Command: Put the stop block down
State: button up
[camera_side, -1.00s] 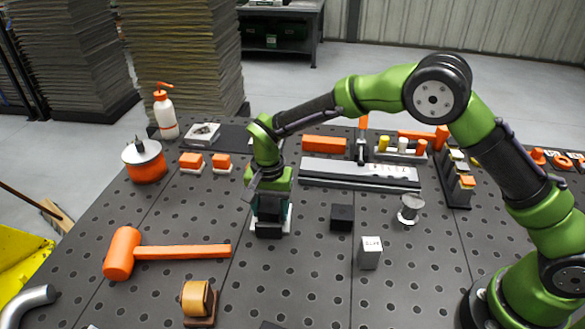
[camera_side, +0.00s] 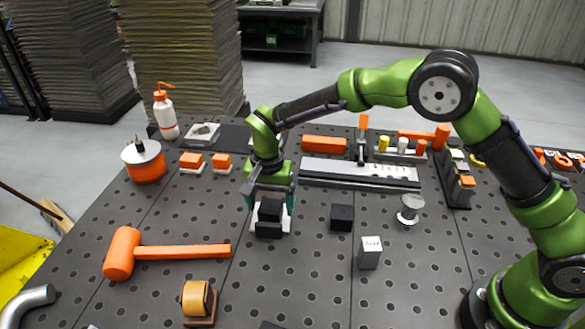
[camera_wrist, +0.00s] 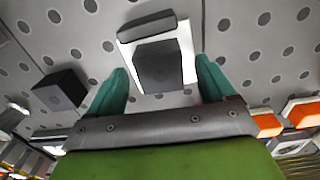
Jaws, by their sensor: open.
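A dark block (camera_side: 270,209), which I take for the stop block, stands on a white plate near the middle of the table. In the wrist view the block (camera_wrist: 163,66) sits on the white plate (camera_wrist: 190,62), close beside a dark bar (camera_wrist: 147,27) along one plate edge. My gripper (camera_side: 270,199) is directly above the block, pointing down. In the wrist view its two teal fingers are spread, with a visible gap on either side of the block. The block's underside is hidden.
A second black block (camera_side: 342,217) stands just right of the plate, with a pale marked block (camera_side: 370,253) nearer the front. An orange mallet (camera_side: 170,252) lies front left. A long metal rail (camera_side: 358,171) lies behind. Bare perforated table lies in front.

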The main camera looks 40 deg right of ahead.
aim_at(271, 206)
jog(key=s+d+r+t+y, duration=0.1)
jog(key=d+r, duration=0.1)
jog(key=r, duration=0.6)
jog(key=s+d+r, duration=0.2)
jog(key=d+r, duration=0.1)
jog(key=r, duration=0.5)
jog(key=s+d+r+n+t+y, duration=0.1)
jog(key=s+d+r+n+t, duration=0.1)
jog(key=s+d+r, duration=0.45)
jog(key=s+d+n+t, duration=0.1)
jog(key=s+d+t, duration=0.1)
jog(key=s, duration=0.5)
jog(key=s+d+f+n+t, duration=0.1)
jog(key=s+d+n+t, duration=0.1)
jog(key=s, duration=0.5)
jog(key=shift+s+d+f, duration=0.2)
jog(key=shift+d+f, duration=0.1)
jog(key=shift+d, duration=0.55)
